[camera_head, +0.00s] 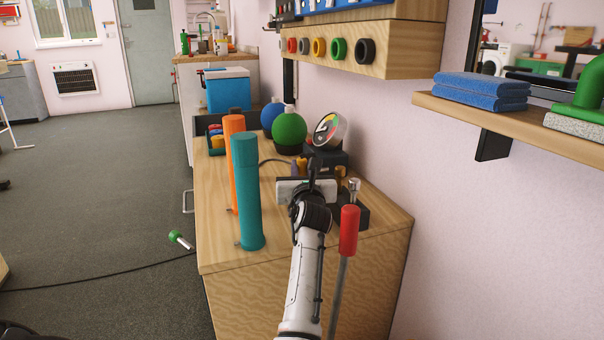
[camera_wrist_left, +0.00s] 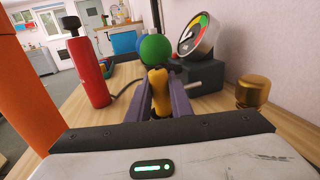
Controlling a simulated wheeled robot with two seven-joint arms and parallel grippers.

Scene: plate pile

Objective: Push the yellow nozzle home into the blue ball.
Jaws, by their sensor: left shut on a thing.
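My left gripper (camera_head: 310,187) is over the worktop. In the left wrist view its fingers (camera_wrist_left: 160,100) are shut on the yellow nozzle (camera_wrist_left: 159,80), which points away from me. The blue ball (camera_head: 269,113) stands at the far end of the worktop, partly hidden by the green ball (camera_head: 289,131). In the left wrist view a little of the blue ball (camera_wrist_left: 141,40) shows behind the green ball (camera_wrist_left: 155,48). The nozzle is apart from the blue ball, and the green ball is nearly in line ahead of the nozzle. My right gripper is not in view.
A teal cylinder (camera_head: 246,190) and an orange cylinder (camera_head: 233,134) stand left of my gripper. A round gauge (camera_head: 330,130) stands right of the green ball. A red-handled lever (camera_head: 348,231) rises at the front right. A red bottle (camera_wrist_left: 90,72) stands left of the nozzle.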

